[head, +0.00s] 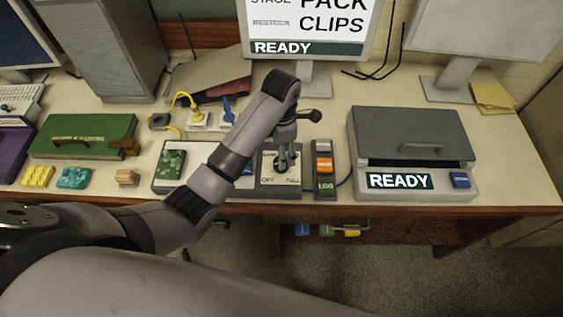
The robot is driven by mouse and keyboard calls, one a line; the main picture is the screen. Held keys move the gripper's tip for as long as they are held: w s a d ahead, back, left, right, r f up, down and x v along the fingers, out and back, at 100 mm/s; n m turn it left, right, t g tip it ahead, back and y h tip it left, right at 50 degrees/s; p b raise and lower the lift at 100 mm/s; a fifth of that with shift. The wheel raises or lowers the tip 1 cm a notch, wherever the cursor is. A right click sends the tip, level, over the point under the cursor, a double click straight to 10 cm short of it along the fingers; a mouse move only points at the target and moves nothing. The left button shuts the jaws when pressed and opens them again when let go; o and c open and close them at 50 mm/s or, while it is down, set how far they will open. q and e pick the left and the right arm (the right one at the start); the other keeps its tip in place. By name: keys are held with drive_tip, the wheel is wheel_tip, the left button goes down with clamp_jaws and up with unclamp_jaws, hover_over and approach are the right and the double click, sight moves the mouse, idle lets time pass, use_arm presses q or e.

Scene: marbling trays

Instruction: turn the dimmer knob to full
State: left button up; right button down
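The dimmer panel (268,191) is a grey box near the front edge of the desk, with "OFF" at its lower left and "FULL" at its lower right. My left gripper (283,163) points down over this panel, right at the dimmer knob. The fingers hide most of the knob, so its pointer direction does not show. I cannot tell whether the fingers are closed on the knob or only around it. My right gripper is not in view.
A panel with a green patterned piece (171,164) lies left of the dimmer. A strip with coloured buttons (324,185) stands close on its right. Farther right is a grey machine (411,140) reading "READY". A monitor (315,25) stands behind.

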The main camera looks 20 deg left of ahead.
use_arm(q)
drive_tip(key=shift+f+p, duration=0.45)
drive_tip(key=shift+f, duration=2.75)
drive_tip(key=shift+a, duration=0.1)
drive_tip(key=c, duration=1.2)
drive_tip(key=shift+o, duration=0.2)
